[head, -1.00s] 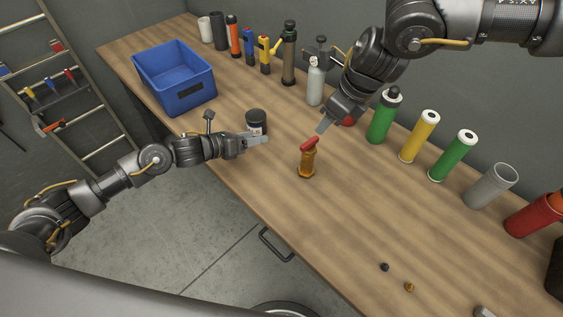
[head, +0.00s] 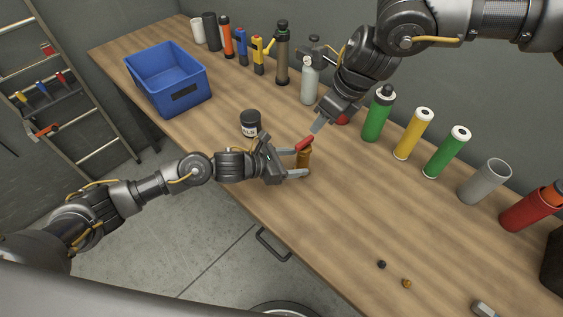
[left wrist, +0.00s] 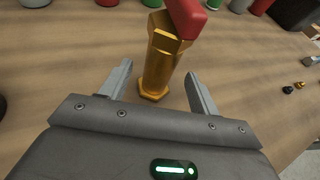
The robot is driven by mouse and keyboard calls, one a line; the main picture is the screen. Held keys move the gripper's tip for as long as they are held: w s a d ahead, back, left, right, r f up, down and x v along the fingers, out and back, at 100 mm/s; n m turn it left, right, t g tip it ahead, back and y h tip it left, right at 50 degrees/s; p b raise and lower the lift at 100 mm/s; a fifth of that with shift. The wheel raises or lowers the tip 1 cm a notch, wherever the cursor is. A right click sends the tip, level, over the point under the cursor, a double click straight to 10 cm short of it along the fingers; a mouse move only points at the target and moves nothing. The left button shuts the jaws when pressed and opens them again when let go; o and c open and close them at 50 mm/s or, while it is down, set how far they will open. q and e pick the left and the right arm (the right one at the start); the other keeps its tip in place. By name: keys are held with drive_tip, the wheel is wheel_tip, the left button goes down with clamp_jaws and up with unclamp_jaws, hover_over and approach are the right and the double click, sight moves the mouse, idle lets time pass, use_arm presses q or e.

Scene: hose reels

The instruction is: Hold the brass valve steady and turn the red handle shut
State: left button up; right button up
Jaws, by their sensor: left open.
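The brass valve (head: 305,159) stands upright on the wooden bench, with its red handle (head: 304,144) on top. In the left wrist view the brass body (left wrist: 160,62) stands between my open left fingers, with a gap on each side, and the red handle (left wrist: 187,17) is above it. My left gripper (head: 299,162) reaches in low around the valve from the left. My right gripper (head: 317,125) comes from above, its fingertip close to the red handle's upper right. Whether it touches the handle or is open cannot be told.
A black jar (head: 250,124) stands left of the valve, behind my left gripper. A blue bin (head: 168,99) is at the far left. Bottles and tubes, such as a green one (head: 377,117), line the back. Small loose parts (head: 407,283) lie front right; the bench between is clear.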

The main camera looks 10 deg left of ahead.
sight(308, 161)
use_arm(q)
drive_tip(key=shift+x, duration=2.65)
drive_tip(key=shift+c, duration=0.3)
